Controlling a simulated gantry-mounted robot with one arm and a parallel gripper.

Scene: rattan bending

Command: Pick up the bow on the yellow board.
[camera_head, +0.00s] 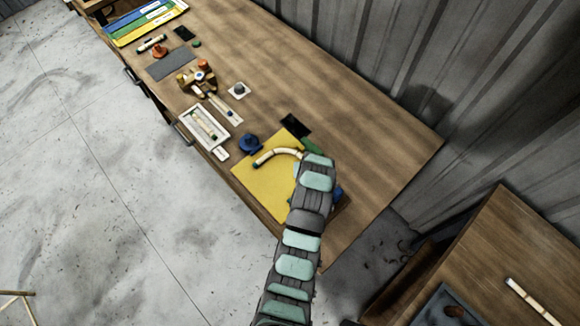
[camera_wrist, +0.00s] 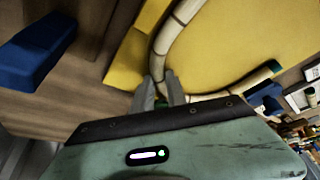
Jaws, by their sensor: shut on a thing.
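The yellow board (camera_head: 262,192) lies at the near right end of the long table. The bow (camera_head: 284,151), a pale bent cane with dark joints and a green tip, shows over the board; its right part is hidden under my arm. In the wrist view, the bow (camera_wrist: 165,42) curves across the yellow board (camera_wrist: 235,40). My gripper (camera_wrist: 160,90) is shut on the bow where it bends near the fingers. The fingers are hidden in the head view. I cannot tell whether the bow touches the board.
A blue piece (camera_head: 250,143) stands at the board's upper left edge, and a black pad (camera_head: 295,125) lies beyond it. Another blue block (camera_wrist: 38,47) shows in the wrist view. A white tray (camera_head: 205,128) lies to the left. The table's far side (camera_head: 370,140) is clear.

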